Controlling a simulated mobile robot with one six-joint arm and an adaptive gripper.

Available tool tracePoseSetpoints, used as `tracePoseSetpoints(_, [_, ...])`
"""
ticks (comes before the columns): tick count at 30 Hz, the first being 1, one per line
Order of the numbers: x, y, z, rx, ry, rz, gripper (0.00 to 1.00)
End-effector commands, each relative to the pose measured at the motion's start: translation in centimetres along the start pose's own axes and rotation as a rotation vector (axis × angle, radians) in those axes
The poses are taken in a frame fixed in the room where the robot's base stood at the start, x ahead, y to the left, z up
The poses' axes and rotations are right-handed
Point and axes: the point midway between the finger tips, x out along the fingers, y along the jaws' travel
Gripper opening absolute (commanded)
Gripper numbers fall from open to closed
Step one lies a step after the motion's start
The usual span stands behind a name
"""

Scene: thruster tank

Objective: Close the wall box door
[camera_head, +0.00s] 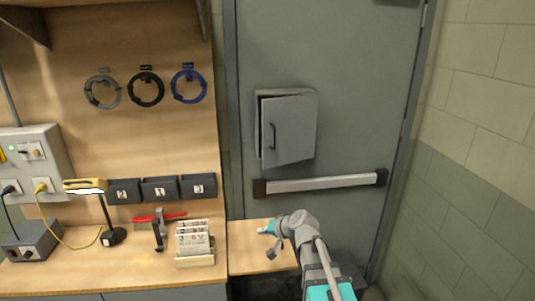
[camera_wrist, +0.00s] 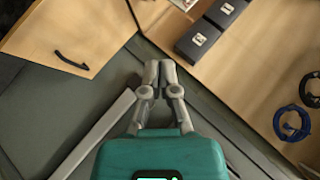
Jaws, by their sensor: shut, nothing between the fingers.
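The wall box (camera_head: 270,112) is a small grey box on the tall grey door in the head view. Its door (camera_head: 292,132) has a dark upright handle (camera_head: 272,137) near the left edge. A dark gap along the top and left edges shows the box door standing ajar. My gripper (camera_wrist: 166,68) is shut and empty in the wrist view. In the head view my arm is low in front of the grey door, below the wall box and apart from it. My fingertips are hard to make out there. The wall box is not recognisable in the wrist view.
A push bar (camera_head: 320,184) crosses the grey door below the box. Space before the box is clear.

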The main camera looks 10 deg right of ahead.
Motion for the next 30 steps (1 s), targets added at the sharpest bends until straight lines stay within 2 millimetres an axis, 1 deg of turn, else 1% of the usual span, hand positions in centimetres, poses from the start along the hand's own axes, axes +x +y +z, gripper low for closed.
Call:
tracePoseSetpoints(1, [-0.2, -1.1, -2.3, 0.041, 0.053, -0.051, 0.00])
tracePoseSetpoints(5, [-0.9, -3.3, -7.2, 0.163, 0.195, -0.186, 0.00])
tracePoseSetpoints(6, [-1.3, -3.8, -8.8, 0.204, 0.238, -0.224, 0.00])
tracePoseSetpoints(8, [-2.0, -4.3, -11.1, 0.267, 0.303, -0.278, 0.00])
tracePoseSetpoints(9, [-2.4, -4.6, -12.5, 0.310, 0.343, -0.312, 0.00])
tracePoseSetpoints(12, [-3.6, -4.9, -15.7, 0.411, 0.434, -0.384, 0.00])
tracePoseSetpoints(15, [-4.7, -4.8, -18.1, 0.496, 0.505, -0.436, 0.00])
tracePoseSetpoints(18, [-5.4, -4.6, -19.7, 0.558, 0.554, -0.469, 0.00])
tracePoseSetpoints(21, [-5.9, -4.4, -20.6, 0.595, 0.581, -0.488, 0.00])
tracePoseSetpoints(30, [-6.0, -4.3, -20.8, 0.610, 0.592, -0.496, 0.00])
